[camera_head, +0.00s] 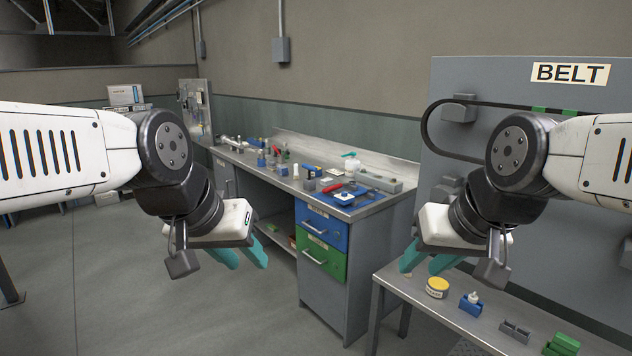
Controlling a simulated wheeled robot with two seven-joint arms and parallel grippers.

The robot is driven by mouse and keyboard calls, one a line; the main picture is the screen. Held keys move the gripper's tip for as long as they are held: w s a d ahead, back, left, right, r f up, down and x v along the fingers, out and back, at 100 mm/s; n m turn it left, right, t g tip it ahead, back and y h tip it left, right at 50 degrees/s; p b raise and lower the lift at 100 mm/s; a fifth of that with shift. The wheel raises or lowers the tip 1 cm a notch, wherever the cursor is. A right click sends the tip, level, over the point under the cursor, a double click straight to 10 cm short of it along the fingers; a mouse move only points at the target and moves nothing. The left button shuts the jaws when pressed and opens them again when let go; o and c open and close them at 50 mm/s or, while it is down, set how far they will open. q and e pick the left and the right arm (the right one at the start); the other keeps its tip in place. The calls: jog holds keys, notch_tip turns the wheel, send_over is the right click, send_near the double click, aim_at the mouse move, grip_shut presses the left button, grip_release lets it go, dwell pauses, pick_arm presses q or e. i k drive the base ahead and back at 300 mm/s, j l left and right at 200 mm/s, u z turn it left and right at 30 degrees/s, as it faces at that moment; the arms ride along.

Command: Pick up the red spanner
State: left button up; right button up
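A small red item (333,187), which looks like the red spanner, lies on the workbench (258,171) near a blue patch toward its right end. It is too small to make out its exact shape. My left gripper (250,264) is in front of the workbench, well short of the red item, with its teal fingers apart and nothing between them. My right gripper (420,267) is right of the workbench, above the lower metal table, with its teal fingers apart and empty.
Many small tools and parts crowd the workbench top, with a white bottle (351,165) near the red item. Blue (321,226) and green (320,256) drawers are closed below. The lower table (410,286) holds a yellow tin (437,287). Open floor lies at the left.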

aim_at(337, 186)
jog(key=i+j, duration=0.3)
jog(key=i, duration=0.15)
jog(key=i+j+u, duration=0.15)
jog(key=i+j, duration=0.45)
jog(key=i, duration=0.35)
jog(key=i+j+u, duration=0.15)
jog(key=i, duration=0.35)
jog(key=i+j, duration=0.35)
jog(key=i+j+u, duration=0.15)
jog(key=i, duration=0.45)
jog(key=z, duration=1.85)
jog(key=i+j, duration=0.1)
jog(key=j, duration=0.35)
jog(key=i+j+z, duration=0.15)
jog(key=j, duration=0.25)
jog(key=i+j, duration=0.1)
jog(key=j, duration=0.35)
jog(key=z, duration=0.05)
